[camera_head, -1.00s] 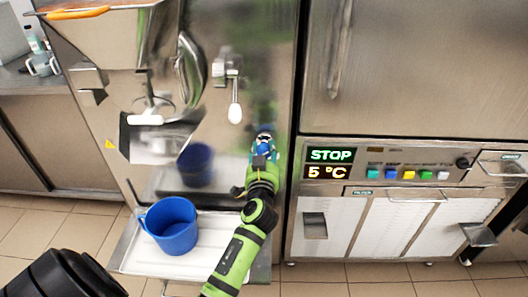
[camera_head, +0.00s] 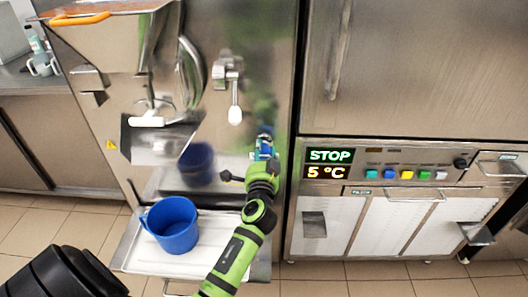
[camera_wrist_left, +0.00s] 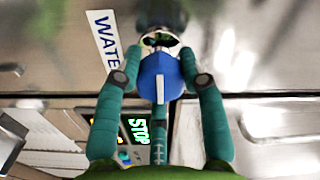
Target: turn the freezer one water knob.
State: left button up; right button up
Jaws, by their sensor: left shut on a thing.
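The blue water knob (camera_wrist_left: 158,74) sits on the steel front of freezer one, next to a label reading WATER (camera_wrist_left: 104,40) in the left wrist view. My left gripper (camera_wrist_left: 160,84) has its green fingers on either side of the knob and is shut on it. A white mark shows on the knob's near face. In the head view my left gripper (camera_head: 263,150) is at the right part of the freezer front (camera_head: 215,130) and mostly covers the knob. My right gripper is not in view.
A blue jug (camera_head: 170,228) stands on a white tray (camera_head: 222,262) left of my arm. A white-tipped lever (camera_head: 235,115) hangs above left of the gripper. A control panel (camera_head: 400,170) with a STOP display is to the right.

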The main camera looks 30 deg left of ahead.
pick_arm(q)
jog(key=shift+s+a+f, duration=0.1)
jog(key=shift+a+f, duration=0.05)
jog(key=shift+f, duration=0.15)
jog(key=o, duration=1.2)
jog(key=shift+c, duration=0.2)
jog(key=shift+r, duration=0.15)
jog(key=v, duration=1.2)
